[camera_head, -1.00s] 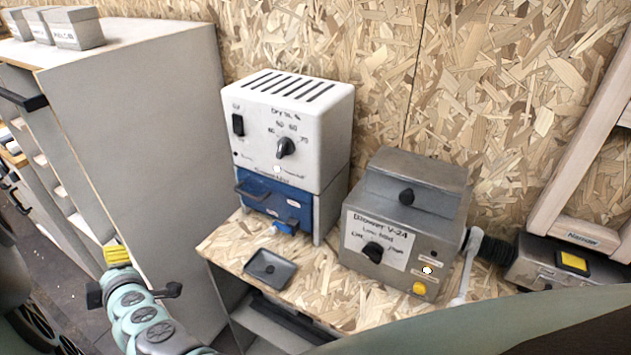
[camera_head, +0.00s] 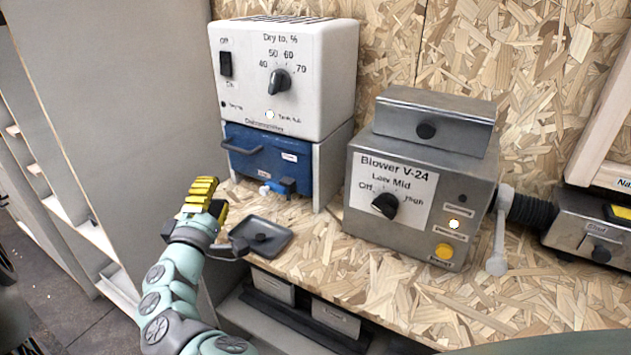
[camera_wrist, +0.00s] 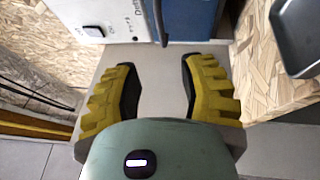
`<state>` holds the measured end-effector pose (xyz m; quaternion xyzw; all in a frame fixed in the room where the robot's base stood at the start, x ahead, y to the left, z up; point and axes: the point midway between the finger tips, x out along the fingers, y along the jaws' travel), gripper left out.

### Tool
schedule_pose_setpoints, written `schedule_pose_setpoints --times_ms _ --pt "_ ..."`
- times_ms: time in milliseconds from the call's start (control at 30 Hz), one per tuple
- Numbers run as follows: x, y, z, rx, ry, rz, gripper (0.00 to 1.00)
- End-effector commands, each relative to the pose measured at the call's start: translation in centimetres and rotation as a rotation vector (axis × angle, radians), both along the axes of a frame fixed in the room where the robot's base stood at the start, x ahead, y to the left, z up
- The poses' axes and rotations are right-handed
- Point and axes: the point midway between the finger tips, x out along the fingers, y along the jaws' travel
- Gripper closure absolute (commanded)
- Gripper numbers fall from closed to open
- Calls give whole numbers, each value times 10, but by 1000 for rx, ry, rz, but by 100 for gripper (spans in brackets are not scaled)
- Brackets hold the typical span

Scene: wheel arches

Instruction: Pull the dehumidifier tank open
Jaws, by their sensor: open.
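The dehumidifier (camera_head: 285,85) is a white box with a dial and a switch, standing on the chipboard bench against the back wall. Its blue tank (camera_head: 270,160) sits under the white body and looks shut. The tank has a dark handle (camera_head: 245,150) on its left front and a small blue tap low on its front. My gripper (camera_head: 208,198) is open and empty, in front of and below the tank's left side, apart from it. In the wrist view its yellow fingers (camera_wrist: 160,92) are spread, with the blue tank (camera_wrist: 190,15) and the dark handle beyond them.
A dark shallow tray (camera_head: 262,238) lies on the bench just right of my gripper. The grey blower (camera_head: 420,175) stands right of the dehumidifier. A grey cabinet side (camera_head: 120,100) rises close on the left. Grey bins (camera_head: 335,318) sit below the bench.

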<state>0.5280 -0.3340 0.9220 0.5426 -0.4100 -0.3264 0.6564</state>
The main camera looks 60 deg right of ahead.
Motion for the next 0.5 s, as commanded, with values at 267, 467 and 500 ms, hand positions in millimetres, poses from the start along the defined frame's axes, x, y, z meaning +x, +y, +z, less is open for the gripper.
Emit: schedule_pose_setpoints --times_ms 267,467,500 --pt "17 -37 8 3 -1 -5 59" --pt "29 -60 12 5 -1 -6 59" --pt "32 -64 13 1 -3 -5 59"
